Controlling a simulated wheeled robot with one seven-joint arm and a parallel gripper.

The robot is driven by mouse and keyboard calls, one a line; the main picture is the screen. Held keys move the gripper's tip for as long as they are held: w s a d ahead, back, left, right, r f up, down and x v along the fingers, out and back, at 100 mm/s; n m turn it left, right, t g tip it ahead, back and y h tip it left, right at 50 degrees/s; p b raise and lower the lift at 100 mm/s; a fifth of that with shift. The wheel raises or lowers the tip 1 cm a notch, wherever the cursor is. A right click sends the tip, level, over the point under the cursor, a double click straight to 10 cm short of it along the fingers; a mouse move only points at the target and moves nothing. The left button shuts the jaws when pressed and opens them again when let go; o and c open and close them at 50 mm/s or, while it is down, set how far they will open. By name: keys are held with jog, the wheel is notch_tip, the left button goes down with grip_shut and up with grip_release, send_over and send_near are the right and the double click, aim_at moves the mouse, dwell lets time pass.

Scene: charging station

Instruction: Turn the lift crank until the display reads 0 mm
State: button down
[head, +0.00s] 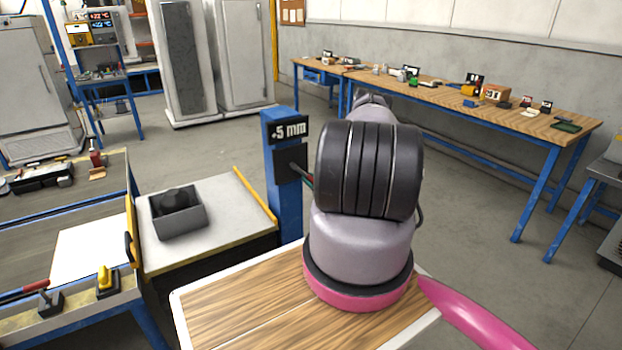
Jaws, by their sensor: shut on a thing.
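The blue lift post (284,207) stands left of my arm. The black display (289,130) at its top seems to read "+5 mm"; its small first sign is hard to make out. A dark box (290,162) sits below the display, and a thin dark part (300,173) runs from it toward my arm. I cannot tell whether this part belongs to the lift crank. My arm covers the area right of the post, and my gripper is hidden behind it. Whether it touches the crank does not show.
A pale platform (228,240) with yellow edges left of the post carries a grey block (178,212) with a dark round part. A wooden top (235,308) lies below my arm. A long workbench (440,99) stands along the back wall. Open floor (460,190) lies to the right.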

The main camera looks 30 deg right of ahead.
jog(key=c, duration=0.6)
grip_release()
jog(key=shift+a, duration=0.1)
jog(key=shift+s, duration=0.15)
jog(key=s, duration=1)
jog(key=shift+s, duration=0.3)
